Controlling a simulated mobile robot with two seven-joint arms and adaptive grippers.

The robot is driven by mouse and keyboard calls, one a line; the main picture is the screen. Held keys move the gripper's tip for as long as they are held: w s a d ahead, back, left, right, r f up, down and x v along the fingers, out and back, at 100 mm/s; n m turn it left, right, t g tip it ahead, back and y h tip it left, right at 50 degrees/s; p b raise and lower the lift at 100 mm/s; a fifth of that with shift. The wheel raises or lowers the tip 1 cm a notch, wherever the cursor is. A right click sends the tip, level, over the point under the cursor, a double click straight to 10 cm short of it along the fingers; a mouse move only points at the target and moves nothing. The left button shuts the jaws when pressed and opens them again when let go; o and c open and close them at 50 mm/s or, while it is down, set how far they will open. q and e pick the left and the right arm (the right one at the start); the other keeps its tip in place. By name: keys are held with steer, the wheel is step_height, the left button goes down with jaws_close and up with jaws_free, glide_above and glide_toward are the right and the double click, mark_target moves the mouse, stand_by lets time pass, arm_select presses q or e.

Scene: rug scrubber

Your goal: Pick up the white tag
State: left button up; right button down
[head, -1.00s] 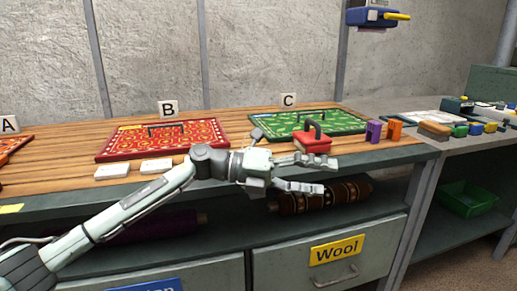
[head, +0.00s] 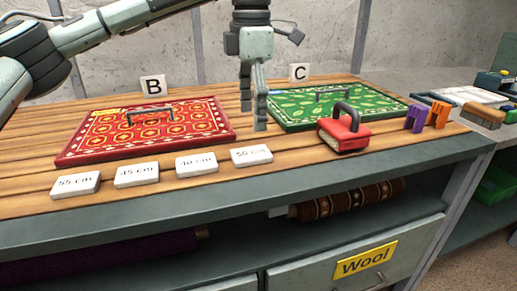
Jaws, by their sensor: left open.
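Several white tags lie in a row along the front of the wooden tabletop. From left to right they are a 55 cm tag (head: 76,184), a tag that seems to read 45 cm (head: 136,174), one that seems to read 40 cm (head: 197,164) and a 50 cm tag (head: 251,156). My left gripper (head: 254,117) points straight down with its fingers apart and nothing between them. In the picture its fingertips show just above and behind the 50 cm tag, not touching it. My right gripper is not in view.
A red patterned rug sample (head: 148,126) with a handle lies behind the tags. A green one (head: 335,104) lies to the right. A red handled scrubber block (head: 343,130), purple clips (head: 416,116) and orange clips (head: 438,114) are further right. Label blocks B (head: 153,86) and C (head: 299,73) stand behind.

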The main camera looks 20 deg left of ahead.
mark_target(255, 152)
arm_select(q)
steer(key=shift+f, duration=0.45)
steer(key=f, duration=0.5)
steer(key=shift+s+d+f+p, duration=0.25)
steer(key=shift+s+p, duration=0.1)
steer(key=shift+f, duration=0.6)
steer(key=c, duration=1.1)
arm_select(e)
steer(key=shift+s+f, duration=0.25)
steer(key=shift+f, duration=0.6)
arm_select(q)
steer(key=shift+o, duration=0.2)
steer(key=shift+r, duration=0.1)
